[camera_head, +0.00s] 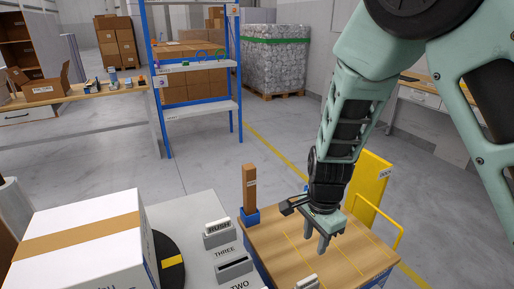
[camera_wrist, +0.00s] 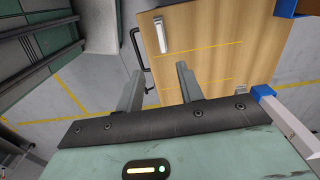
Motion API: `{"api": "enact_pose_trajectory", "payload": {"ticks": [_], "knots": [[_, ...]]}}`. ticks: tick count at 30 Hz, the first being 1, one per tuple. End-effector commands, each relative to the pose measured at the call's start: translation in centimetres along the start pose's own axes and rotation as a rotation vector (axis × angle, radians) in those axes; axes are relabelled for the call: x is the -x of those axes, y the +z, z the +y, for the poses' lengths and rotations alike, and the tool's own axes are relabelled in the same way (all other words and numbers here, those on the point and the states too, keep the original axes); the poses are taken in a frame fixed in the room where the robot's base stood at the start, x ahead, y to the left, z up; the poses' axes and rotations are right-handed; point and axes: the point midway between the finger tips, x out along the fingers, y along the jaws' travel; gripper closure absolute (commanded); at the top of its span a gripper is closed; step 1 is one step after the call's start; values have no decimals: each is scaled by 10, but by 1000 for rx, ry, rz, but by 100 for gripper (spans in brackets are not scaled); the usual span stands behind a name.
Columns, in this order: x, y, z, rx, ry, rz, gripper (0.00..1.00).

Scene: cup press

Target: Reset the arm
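My arm hangs down from the upper right in the head view. My gripper (camera_head: 316,243) is over the wooden tabletop (camera_head: 272,238), with its fingers pointing down. In the wrist view my gripper (camera_wrist: 159,76) shows two grey fingers apart, with nothing between them. The wooden top (camera_wrist: 225,50) lies beyond the fingers, and a small white piece (camera_wrist: 162,34) lies on it. The fingers look apart from both.
A tall brown block (camera_head: 249,188) stands in a blue holder at the table's corner. A yellow panel (camera_head: 370,187) and rail are at the right. A grey stand with labelled slots (camera_head: 234,267) and a white box (camera_head: 82,240) are at the left. Blue shelving (camera_head: 198,90) stands behind.

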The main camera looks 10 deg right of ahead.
Motion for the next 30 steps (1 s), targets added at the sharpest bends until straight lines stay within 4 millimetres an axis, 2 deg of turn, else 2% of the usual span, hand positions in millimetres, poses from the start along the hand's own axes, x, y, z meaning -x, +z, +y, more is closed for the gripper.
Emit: {"api": "enact_pose_trajectory", "payload": {"ticks": [2,5,9,13,18,23,30], "knots": [[12,16,7,102,-3,-38,63],[37,49,25,351,-11,-104,63],[82,94,67,839,-51,-164,63],[115,116,109,1286,-80,-143,63],[137,124,149,1709,-75,-60,63],[142,123,165,1882,-54,-12,63],[143,123,167,1904,-50,-8,63]]}}
